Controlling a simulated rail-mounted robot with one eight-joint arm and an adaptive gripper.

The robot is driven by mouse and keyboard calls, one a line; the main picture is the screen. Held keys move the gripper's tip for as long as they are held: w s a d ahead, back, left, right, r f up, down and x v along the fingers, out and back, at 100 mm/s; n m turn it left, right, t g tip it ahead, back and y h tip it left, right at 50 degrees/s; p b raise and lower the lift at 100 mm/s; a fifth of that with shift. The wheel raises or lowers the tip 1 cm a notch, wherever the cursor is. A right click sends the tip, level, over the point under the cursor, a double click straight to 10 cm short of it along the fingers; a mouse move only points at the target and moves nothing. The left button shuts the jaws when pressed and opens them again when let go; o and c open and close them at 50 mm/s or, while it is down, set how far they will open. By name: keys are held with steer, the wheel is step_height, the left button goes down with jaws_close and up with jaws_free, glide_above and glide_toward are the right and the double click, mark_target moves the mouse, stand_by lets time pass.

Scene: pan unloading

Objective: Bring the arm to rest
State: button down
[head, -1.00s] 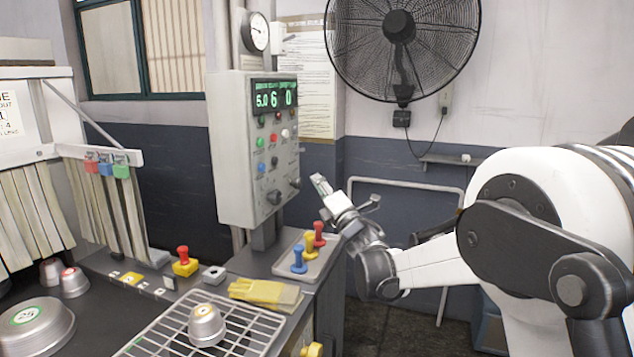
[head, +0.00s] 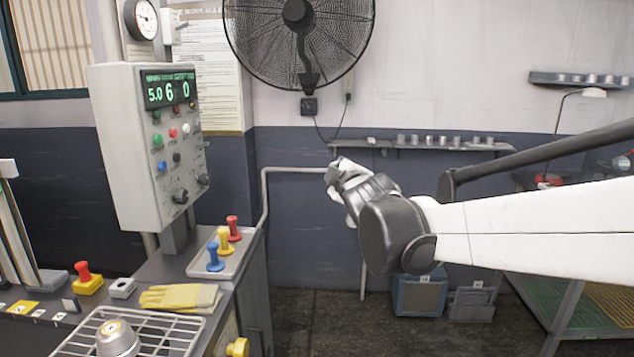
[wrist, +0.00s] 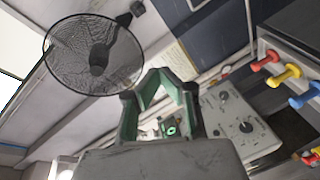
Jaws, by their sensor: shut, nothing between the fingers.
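My arm reaches in from the right in the head view, raised clear of the bench. My gripper (wrist: 164,75) is seen in the wrist view with its green-lined fingers drawn together at the tips and nothing between them. In the head view the gripper end (head: 338,178) is small and partly hidden by my wrist. It is in the air to the right of the control box (head: 150,150), in front of the wall, apart from everything I can see.
Yellow gloves (head: 180,297) and a tray (head: 203,268) of coloured handles lie on the bench. A fan (head: 297,45) and a shelf (head: 430,148) are on the wall.

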steer(key=s+d+f+m+g+h, duration=0.1)
steer(key=s+d+f+m+g, duration=0.2)
steer(key=s, duration=0.9)
steer(key=s+d+f+m+g+h, duration=0.1)
steer(key=s+d+f+m+g, duration=0.2)
steer(key=s+d+f+m, duration=0.4)
steer(key=s+d+f+m+g+h, duration=0.1)
steer(key=s+d+f+m+g, duration=0.2)
steer(key=s+f, duration=0.6)
steer(key=s+d+m, duration=0.1)
steer(key=s+d, duration=0.1)
steer(key=s, duration=0.6)
steer(key=shift+s+d+m, duration=0.15)
steer(key=shift+d+m, duration=0.25)
